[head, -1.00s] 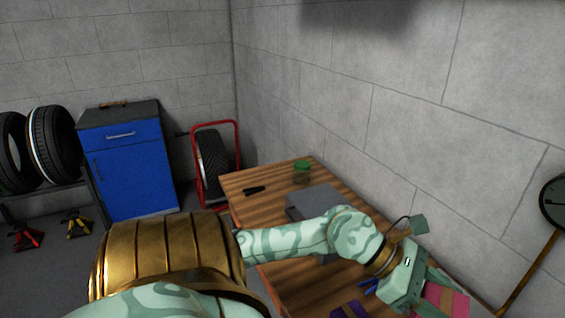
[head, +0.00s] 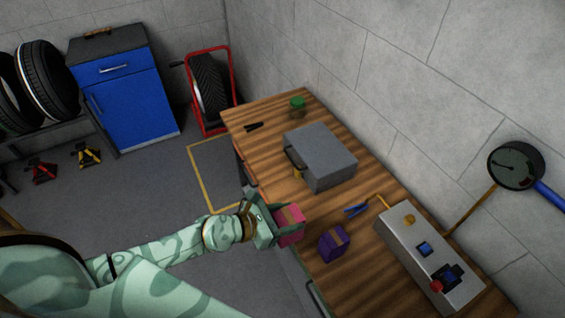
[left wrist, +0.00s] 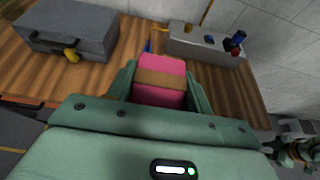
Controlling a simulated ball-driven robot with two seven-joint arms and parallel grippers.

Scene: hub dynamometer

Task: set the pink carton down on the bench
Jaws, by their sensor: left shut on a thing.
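The pink carton (head: 290,224), with a brown band around it, is between the fingers of my left gripper (head: 279,222), which is shut on it. In the head view it is at the bench's front edge, left of the purple carton; I cannot tell whether it touches the wood. The left wrist view shows the pink carton (left wrist: 160,78) between both fingers, with bench top beyond it. The wooden bench (head: 268,150) runs along the wall.
A purple carton (head: 333,243) stands close right of the pink one. Blue-handled pliers (head: 356,209), a grey case (head: 320,160) and a grey control box (head: 425,262) with a red button are on the bench. A green-lidded jar (head: 297,104) stands at the far end. Bare wood lies between case and purple carton.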

